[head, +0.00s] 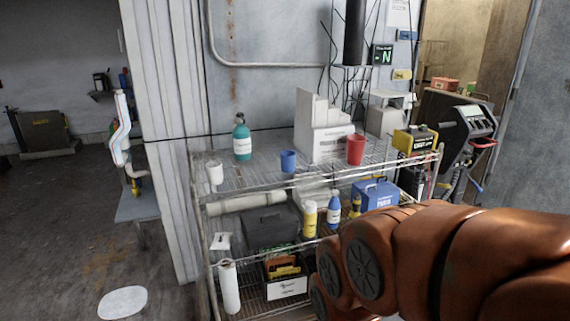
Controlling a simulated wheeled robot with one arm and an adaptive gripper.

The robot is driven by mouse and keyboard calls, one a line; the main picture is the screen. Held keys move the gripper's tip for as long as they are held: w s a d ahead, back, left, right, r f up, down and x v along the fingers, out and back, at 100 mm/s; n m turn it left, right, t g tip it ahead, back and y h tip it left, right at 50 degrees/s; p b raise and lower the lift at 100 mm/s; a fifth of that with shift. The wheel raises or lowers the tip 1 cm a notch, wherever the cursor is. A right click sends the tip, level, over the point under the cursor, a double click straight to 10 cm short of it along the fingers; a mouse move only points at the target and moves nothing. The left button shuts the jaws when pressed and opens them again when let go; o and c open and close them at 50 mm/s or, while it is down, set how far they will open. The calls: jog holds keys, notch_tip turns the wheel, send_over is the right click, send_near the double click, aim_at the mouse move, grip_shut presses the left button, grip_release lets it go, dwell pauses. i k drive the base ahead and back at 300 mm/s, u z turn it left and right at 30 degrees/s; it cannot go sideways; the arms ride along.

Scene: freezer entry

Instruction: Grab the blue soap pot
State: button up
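Several things on the wire shelf rack could match the blue soap pot, and I cannot tell which one is meant. A small plain blue cup-shaped pot (288,161) stands upright on the top shelf, near the middle. A teal bottle (242,143) with a white label and a narrow top stands behind it to the left. A blue bottle (334,212) with a white label stands on the shelf below. My orange-brown arm reaches in from the lower right, in front of the rack's right part. My gripper is not visible.
The wire rack (262,184) also holds a white cup (215,173), a red cup (356,150), a stepped white box (322,137), a yellow bottle (310,218) and a blue case (376,193). A ribbed wall panel (170,130) stands left of it. Open floor (60,230) lies further left.

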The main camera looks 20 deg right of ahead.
aim_at(287, 157)
jog(key=k, duration=1.1)
jog(key=u, duration=0.65)
jog(key=i, duration=0.4)
jog(key=u, duration=0.65)
jog(key=i, duration=1.75)
jog(key=z, duration=0.55)
jog(key=i, duration=0.9)
jog(key=z, duration=1.6)
jog(key=i, duration=0.9)
jog(key=z, duration=0.15)
